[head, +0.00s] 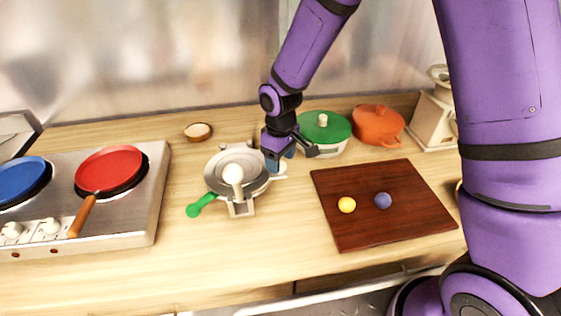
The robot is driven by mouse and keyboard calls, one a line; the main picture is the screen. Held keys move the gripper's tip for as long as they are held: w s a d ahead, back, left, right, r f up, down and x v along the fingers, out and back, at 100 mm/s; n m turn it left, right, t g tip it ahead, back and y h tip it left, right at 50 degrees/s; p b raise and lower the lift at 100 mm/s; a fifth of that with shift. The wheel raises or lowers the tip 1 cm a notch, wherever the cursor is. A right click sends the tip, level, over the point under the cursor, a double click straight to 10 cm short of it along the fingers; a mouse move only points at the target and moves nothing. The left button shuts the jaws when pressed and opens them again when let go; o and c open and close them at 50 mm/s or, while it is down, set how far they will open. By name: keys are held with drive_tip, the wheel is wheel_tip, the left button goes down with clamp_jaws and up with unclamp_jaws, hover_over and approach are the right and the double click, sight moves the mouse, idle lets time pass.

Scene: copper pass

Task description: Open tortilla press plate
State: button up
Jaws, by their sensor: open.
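The tortilla press (238,170) stands on the wooden counter, a round grey metal body with its round plate facing up. A pale ball-shaped knob (233,174) shows over the middle of the plate. My gripper and wrist hide part of the press's right side.
A stove with a red pan (109,169) and a blue pan (22,182) is at left. A green-lidded pot (324,130) and an orange pot (378,126) stand behind the cutting board (350,228). Counter in front is clear.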

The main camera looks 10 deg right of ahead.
drive_tip(key=shift+f, duration=0.7)
